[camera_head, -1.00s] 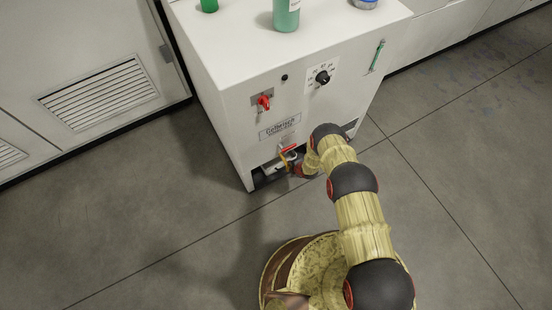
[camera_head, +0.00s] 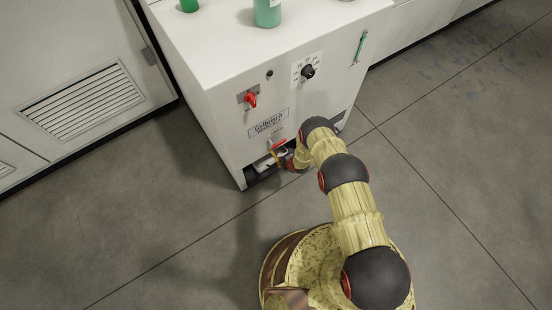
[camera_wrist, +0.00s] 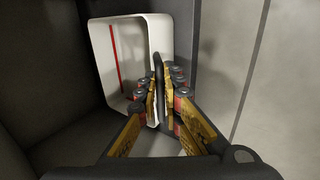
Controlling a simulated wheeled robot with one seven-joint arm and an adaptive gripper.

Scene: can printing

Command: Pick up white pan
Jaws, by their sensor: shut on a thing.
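My gripper (camera_wrist: 163,80) is shut on the pan's near right edge, where a dark upright strip shows between the fingers. In the head view, my gripper (camera_head: 281,158) is at the recess, and only a small pale part of the pan (camera_head: 263,163) shows beside it.
The white machine (camera_head: 225,120) has a red switch (camera_head: 250,99), a black knob (camera_head: 308,71) and a red-handled valve (camera_head: 278,145) just above the recess. Green bottles (camera_head: 267,12) stand on top. Grey floor (camera_head: 150,220) around it is clear.

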